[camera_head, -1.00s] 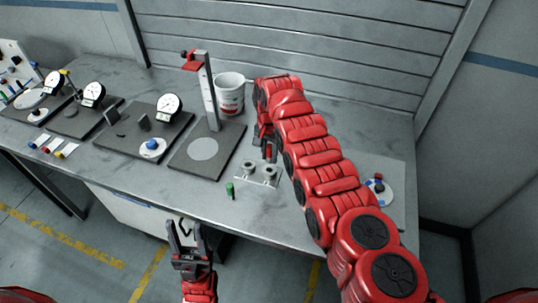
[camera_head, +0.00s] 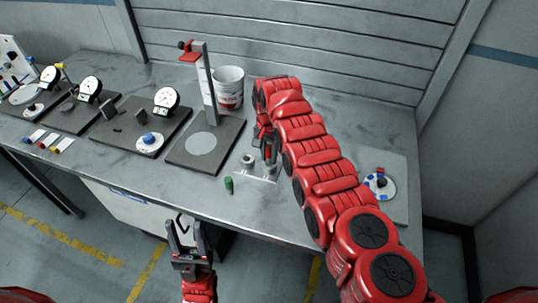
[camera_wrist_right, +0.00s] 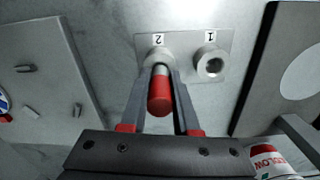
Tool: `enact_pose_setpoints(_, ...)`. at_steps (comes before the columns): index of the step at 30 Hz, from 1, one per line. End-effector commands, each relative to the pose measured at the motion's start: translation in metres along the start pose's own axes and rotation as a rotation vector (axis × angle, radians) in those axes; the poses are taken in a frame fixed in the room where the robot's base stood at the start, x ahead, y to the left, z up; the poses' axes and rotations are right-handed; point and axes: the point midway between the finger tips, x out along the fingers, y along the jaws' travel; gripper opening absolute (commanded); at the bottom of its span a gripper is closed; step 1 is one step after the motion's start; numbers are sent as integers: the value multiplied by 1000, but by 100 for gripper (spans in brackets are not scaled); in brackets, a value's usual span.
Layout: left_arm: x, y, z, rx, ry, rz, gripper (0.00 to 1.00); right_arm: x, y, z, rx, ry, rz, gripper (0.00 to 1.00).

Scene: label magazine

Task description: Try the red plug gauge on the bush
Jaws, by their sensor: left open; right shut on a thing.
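My right gripper (camera_wrist_right: 160,105) is shut on the red plug gauge (camera_wrist_right: 159,94), which has a red handle and a silver pin. In the right wrist view the pin points at bush 2 (camera_wrist_right: 157,54); whether its tip is inside the bore is hidden. Bush 1 (camera_wrist_right: 210,63), a grey ring with an open bore, sits beside it on the same pale plate (camera_wrist_right: 188,40). In the head view bush 1 (camera_head: 247,160) shows, while my right gripper (camera_head: 269,157) covers bush 2. My left gripper (camera_head: 187,240) is open and empty in front of the table.
A green gauge (camera_head: 229,185) is on the table in front of the bush plate. A dark stand with a tall post (camera_head: 209,95) and a white-red cup (camera_head: 229,88) are behind to the left. Dial gauges (camera_head: 166,98) stand further left. A blue-white disc (camera_head: 379,186) is at right.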

Motion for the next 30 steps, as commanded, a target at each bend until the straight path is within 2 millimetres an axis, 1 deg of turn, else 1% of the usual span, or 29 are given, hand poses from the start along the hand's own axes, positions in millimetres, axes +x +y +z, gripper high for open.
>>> enact_pose_setpoints(14,-2,0,0,0,0,0,50,0,0,0,0,0,0,0)
enact_pose_setpoints(30,-6,0,1,0,0,0,50,5,0,0,0,0,0,0)
